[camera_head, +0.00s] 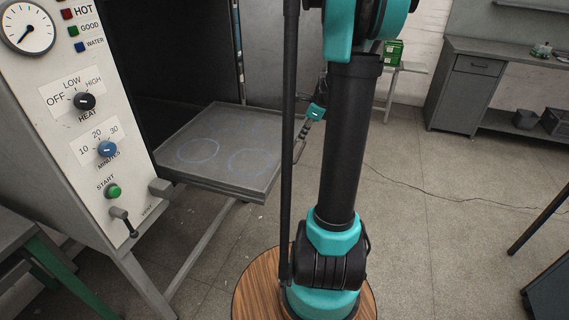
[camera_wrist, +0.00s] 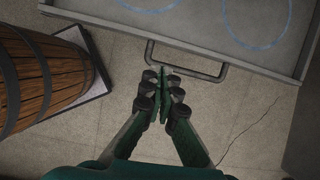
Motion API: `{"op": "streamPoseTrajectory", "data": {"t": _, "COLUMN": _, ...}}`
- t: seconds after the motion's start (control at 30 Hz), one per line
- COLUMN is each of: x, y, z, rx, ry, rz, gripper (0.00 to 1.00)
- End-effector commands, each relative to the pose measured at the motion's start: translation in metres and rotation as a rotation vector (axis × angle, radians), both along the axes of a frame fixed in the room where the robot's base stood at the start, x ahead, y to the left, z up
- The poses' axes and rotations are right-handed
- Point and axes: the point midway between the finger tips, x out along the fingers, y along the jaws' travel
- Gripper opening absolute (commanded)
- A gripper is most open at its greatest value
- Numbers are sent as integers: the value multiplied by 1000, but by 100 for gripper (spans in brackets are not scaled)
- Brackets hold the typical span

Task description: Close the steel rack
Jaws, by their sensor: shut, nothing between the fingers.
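The steel rack (camera_head: 225,150) is a flat grey tray with blue rings drawn on it. It sticks out of the open dark chamber of the machine in the head view. In the wrist view the rack (camera_wrist: 190,22) fills the top, with a bar handle (camera_wrist: 187,63) on its near edge. My gripper (camera_wrist: 165,84) is shut and empty, with its fingertips close to the handle. Whether they touch it I cannot tell. In the head view my arm hides part of the area by the rack's right edge.
The machine's control panel (camera_head: 90,110) with dials and a green button stands left of the rack. An open door (camera_head: 263,55) stands behind it. A grey workbench (camera_head: 470,75) and a small stand with a green box (camera_head: 393,53) are at the back right. The floor between is mostly clear.

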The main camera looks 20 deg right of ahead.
Motion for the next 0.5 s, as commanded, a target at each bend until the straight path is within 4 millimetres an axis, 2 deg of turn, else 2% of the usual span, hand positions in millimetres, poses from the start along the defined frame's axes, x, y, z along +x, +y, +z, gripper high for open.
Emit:
{"op": "streamPoseTrajectory", "data": {"t": 0.1, "x": 6, "y": -6, "z": -1, "rx": 22, "ry": 17, "rz": -53, "gripper": 0}}
{"op": "streamPoseTrajectory", "data": {"t": 0.23, "x": 9, "y": -3, "z": -11, "rx": 24, "ry": 19, "rz": -58, "gripper": 0}}
{"op": "streamPoseTrajectory", "data": {"t": 0.5, "x": 18, "y": 12, "z": -54, "rx": 23, "ry": 18, "rz": -55, "gripper": 0}}
